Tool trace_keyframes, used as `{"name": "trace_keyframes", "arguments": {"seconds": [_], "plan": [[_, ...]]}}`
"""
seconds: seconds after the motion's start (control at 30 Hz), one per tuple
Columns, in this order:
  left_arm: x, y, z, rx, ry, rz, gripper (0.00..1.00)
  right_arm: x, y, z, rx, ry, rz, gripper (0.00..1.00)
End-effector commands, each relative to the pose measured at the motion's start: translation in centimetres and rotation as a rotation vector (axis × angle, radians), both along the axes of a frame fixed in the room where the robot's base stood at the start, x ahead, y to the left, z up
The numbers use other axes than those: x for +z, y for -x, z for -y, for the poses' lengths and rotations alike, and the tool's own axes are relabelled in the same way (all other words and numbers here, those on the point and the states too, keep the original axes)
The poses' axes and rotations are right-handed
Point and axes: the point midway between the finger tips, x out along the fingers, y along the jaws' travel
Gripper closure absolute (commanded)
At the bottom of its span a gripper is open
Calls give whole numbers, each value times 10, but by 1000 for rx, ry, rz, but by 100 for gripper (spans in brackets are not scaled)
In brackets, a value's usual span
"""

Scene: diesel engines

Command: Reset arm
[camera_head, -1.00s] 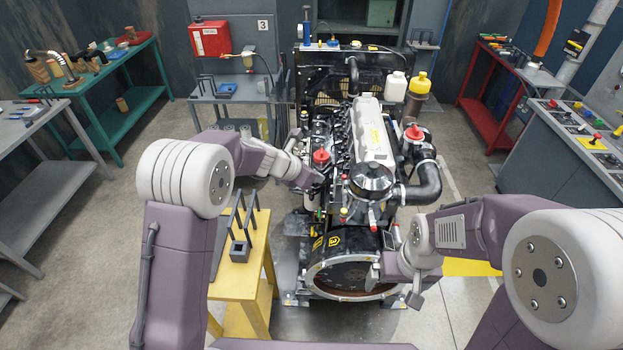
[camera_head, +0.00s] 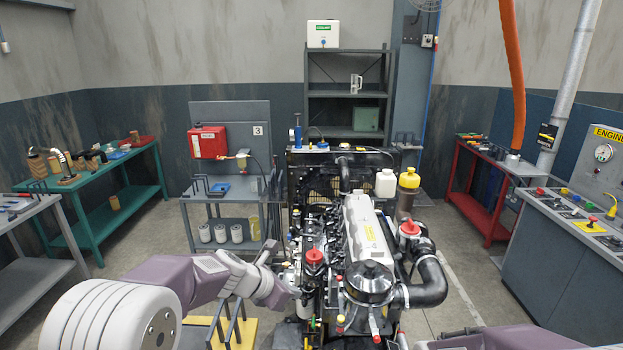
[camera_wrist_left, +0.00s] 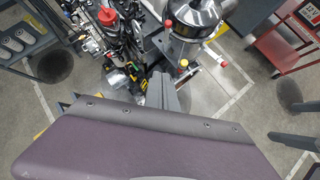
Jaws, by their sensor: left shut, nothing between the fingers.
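My left arm comes in from the lower left in the head view. Its gripper (camera_head: 290,294) is at the left side of the diesel engine (camera_head: 366,240), just below and left of a red cap (camera_head: 314,256). I cannot tell whether it touches the engine. In the left wrist view the closed fingers (camera_wrist_left: 161,84) point at the engine's hoses and fittings, with nothing between them.
A yellow stand (camera_head: 240,333) with dark upright prongs is below my left forearm. A grey cart (camera_head: 232,200) is behind it. A green bench (camera_head: 125,205) is at the left, a red bench (camera_head: 470,210) and control console (camera_head: 565,250) at the right.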

Motion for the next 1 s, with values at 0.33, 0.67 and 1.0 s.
{"name": "trace_keyframes", "arguments": {"seconds": [0.33, 0.67, 1.0], "plan": [[-175, 220, -108, -1436, -881, 143, 100, -86, 0, 0, 0, 0, -1, 4], [-186, 247, -127, -2081, -998, 312, 100, -82, 0, 0, 0, 0, 0, 4], [-186, 246, -127, -2077, -997, 311, 100, -82, 0, 0, 0, 0, -1, 4]]}}
